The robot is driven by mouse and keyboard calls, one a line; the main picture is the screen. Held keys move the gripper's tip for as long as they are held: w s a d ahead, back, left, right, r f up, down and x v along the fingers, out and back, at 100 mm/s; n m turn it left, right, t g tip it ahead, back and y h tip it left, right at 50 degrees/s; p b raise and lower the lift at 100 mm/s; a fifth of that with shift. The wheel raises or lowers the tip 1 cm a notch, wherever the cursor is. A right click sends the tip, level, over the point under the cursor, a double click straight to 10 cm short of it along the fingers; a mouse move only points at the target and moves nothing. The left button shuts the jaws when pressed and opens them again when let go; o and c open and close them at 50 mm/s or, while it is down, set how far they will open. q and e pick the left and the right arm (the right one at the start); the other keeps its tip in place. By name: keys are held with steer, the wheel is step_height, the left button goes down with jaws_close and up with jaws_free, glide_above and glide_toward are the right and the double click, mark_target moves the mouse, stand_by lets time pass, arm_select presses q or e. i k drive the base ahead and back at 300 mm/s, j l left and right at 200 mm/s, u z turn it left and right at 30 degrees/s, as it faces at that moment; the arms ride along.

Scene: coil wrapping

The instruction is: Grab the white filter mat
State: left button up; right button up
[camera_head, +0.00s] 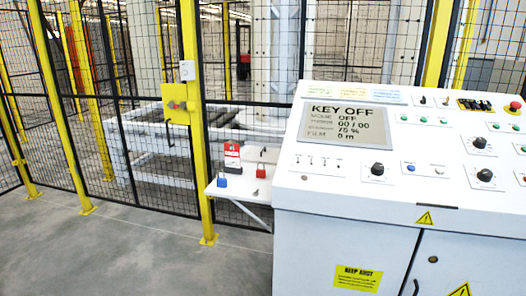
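I cannot make out a white filter mat in this view. Neither of my grippers shows. A white control cabinet (330,235) stands at the right, its two doors shut below a sloped panel. The panel's grey screen (345,128) reads "KEY OFF". The cabinet's inside is hidden.
A small white shelf (238,190) on the cabinet's left holds a blue padlock (222,180), red padlocks and a red tag. A mesh fence with yellow posts (196,130) and a yellow latch box (174,97) stands behind. The grey floor (120,260) at left is clear.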

mark_target(268, 156)
steer(key=i+j+z, duration=0.1)
steer(key=i+j, duration=0.2)
steer(key=i+j+z, duration=0.1)
steer(key=i+j, duration=0.15)
steer(key=j, duration=0.2)
steer(key=i+j+z, duration=0.1)
steer(key=i+j, duration=0.15)
steer(key=j, duration=0.2)
